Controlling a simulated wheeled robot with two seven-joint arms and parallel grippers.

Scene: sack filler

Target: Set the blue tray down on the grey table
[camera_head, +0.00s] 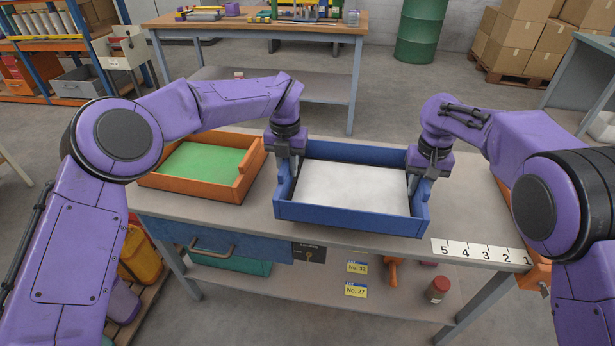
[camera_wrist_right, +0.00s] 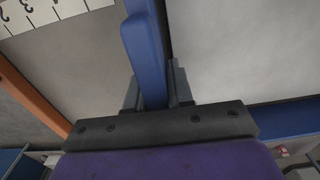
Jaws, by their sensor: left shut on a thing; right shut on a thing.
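The blue tray (camera_head: 350,213) is at the middle of the head view, over the grey table (camera_head: 230,222). It looks level and has a pale white-grey inside. I cannot tell whether its underside touches the table. My left gripper (camera_head: 294,172) is shut on the tray's left side wall. My right gripper (camera_head: 420,182) is shut on its right side wall. In the right wrist view the fingers of my right gripper (camera_wrist_right: 155,92) stand on both sides of the blue wall (camera_wrist_right: 150,50).
An orange tray (camera_head: 190,190) with a green inside stands left of the blue tray. A number strip (camera_head: 483,252) lies at the table's front right edge. An orange item (camera_head: 503,190) is partly hidden by my right arm. A workbench (camera_head: 255,27) stands behind.

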